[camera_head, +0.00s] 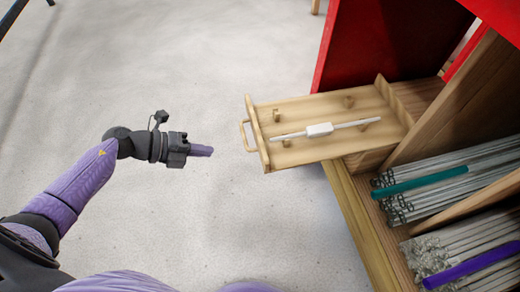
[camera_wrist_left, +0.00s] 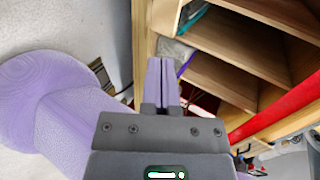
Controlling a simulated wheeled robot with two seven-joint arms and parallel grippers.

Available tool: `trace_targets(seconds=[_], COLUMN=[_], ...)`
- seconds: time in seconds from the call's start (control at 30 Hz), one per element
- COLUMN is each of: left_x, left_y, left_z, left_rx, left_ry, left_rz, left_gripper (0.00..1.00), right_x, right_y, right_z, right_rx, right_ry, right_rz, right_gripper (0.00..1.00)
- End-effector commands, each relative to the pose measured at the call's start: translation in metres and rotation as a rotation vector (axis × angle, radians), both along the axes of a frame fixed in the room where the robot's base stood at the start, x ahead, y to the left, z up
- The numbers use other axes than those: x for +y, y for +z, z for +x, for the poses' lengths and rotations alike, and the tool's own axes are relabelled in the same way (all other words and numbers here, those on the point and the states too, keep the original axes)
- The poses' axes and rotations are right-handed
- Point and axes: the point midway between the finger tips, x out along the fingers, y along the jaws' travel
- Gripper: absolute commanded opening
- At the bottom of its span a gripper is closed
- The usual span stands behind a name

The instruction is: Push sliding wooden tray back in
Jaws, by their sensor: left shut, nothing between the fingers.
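The sliding wooden tray (camera_head: 290,152) is pulled out of the wooden cabinet, its handle (camera_head: 245,135) on the left end. A white tool with a thin rod (camera_head: 319,129) lies across small supports on the tray. My left gripper (camera_head: 208,151) is shut and empty, to the left of the tray's front board with a clear gap between them. It also shows shut in the left wrist view (camera_wrist_left: 162,75); the tray cannot be made out there. My right gripper is in neither view.
The wooden cabinet (camera_head: 365,215) has compartments of glass rods (camera_head: 465,170), with a teal rod (camera_head: 425,181) and a purple rod (camera_head: 475,267) on top. Red panels (camera_head: 385,40) stand behind the tray. The pale floor (camera_head: 225,65) left of the tray is clear.

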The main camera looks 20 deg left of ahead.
Motion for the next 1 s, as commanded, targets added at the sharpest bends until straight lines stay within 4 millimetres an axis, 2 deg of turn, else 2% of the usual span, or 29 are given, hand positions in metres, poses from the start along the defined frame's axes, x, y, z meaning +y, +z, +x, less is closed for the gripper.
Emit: trace_targets(seconds=[0.03,0.3,0.5,0.7,1.0], left_x=[-0.008,-0.050,-0.076,-0.087,-0.087], left_y=[-0.011,-0.042,-0.042,-0.039,-0.038], left_z=[0.005,0.035,0.055,0.063,0.063], left_rx=[0.001,0.003,-0.002,0.000,0.000], left_ry=[-0.002,-0.002,-0.001,0.000,0.000], left_rz=[-0.004,-0.004,-0.002,-0.002,-0.002], left_gripper=[0.00,0.00,0.00,0.00,0.00], right_x=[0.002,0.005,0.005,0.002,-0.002], right_y=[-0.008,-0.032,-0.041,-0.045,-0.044], right_z=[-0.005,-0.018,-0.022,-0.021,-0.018], right_rx=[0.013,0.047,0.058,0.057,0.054], right_ry=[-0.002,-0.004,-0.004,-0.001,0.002], right_rz=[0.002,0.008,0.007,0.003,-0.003], right_gripper=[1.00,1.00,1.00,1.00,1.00])
